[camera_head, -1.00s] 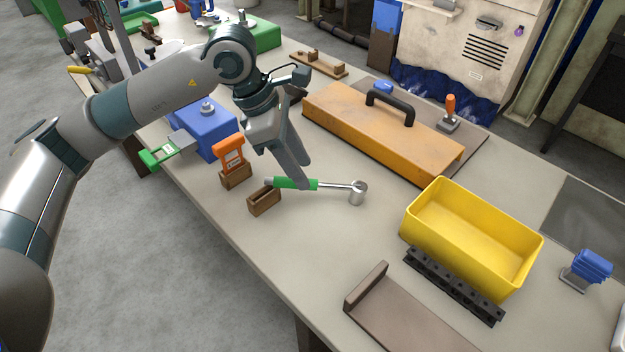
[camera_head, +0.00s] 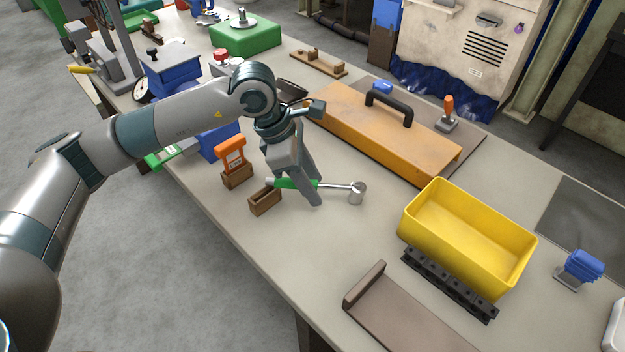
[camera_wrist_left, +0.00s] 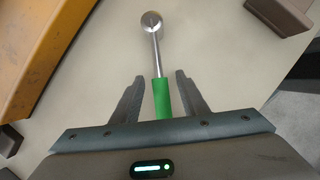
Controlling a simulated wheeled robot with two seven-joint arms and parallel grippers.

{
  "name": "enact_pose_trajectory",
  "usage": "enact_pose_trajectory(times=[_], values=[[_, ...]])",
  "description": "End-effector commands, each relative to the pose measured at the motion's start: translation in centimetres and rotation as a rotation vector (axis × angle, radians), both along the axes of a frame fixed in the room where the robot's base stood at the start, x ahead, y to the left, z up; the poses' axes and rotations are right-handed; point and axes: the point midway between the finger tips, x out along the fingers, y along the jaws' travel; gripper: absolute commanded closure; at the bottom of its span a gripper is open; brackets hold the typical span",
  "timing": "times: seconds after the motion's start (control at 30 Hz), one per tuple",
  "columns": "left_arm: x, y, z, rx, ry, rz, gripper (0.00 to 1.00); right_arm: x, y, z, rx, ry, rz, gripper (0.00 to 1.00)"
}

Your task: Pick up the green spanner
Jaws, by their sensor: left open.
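The green spanner (camera_head: 338,186) has a green handle and a silver shaft with a round socket head. It lies on the workbench, head towards the right in the head view. In the left wrist view the spanner (camera_wrist_left: 160,97) points away from my gripper, with its handle between the fingers. My left gripper (camera_head: 312,200) is open and low at the handle, partly hiding it. In the left wrist view the left gripper's fingers (camera_wrist_left: 158,85) stand apart on both sides of the handle, with gaps showing. My right gripper is not in view.
A small wooden block with a slot (camera_head: 265,201) sits just left of the handle end. An orange case (camera_head: 380,135) lies behind, and a yellow bin (camera_head: 415,222) stands to the right. A brown angled plate (camera_head: 400,322) lies in front. The bench around the socket head is clear.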

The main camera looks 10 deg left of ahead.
Motion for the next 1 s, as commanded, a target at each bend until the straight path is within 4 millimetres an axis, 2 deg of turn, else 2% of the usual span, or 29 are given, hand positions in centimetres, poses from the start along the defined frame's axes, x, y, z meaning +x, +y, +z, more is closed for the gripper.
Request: enact_pose_trajectory(times=[0.53, 0.57, 0.7, 0.73, 1.0], values=[[0.04, -0.2, -0.48, 0.0, -0.001, -0.001, 0.6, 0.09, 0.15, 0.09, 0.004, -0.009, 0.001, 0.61], [0.04, -0.2, -0.48, 0.0, -0.001, -0.001, 0.62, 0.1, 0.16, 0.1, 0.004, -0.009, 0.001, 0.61], [0.04, -0.2, -0.48, 0.0, -0.001, -0.001, 0.96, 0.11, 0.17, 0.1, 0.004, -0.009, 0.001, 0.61], [0.03, -0.21, -0.48, 0.0, -0.001, -0.001, 1.0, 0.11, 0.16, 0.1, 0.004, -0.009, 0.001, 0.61], [0.05, -0.22, -0.41, -0.001, -0.001, -0.001, 1.0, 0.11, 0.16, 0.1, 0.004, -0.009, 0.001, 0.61]])
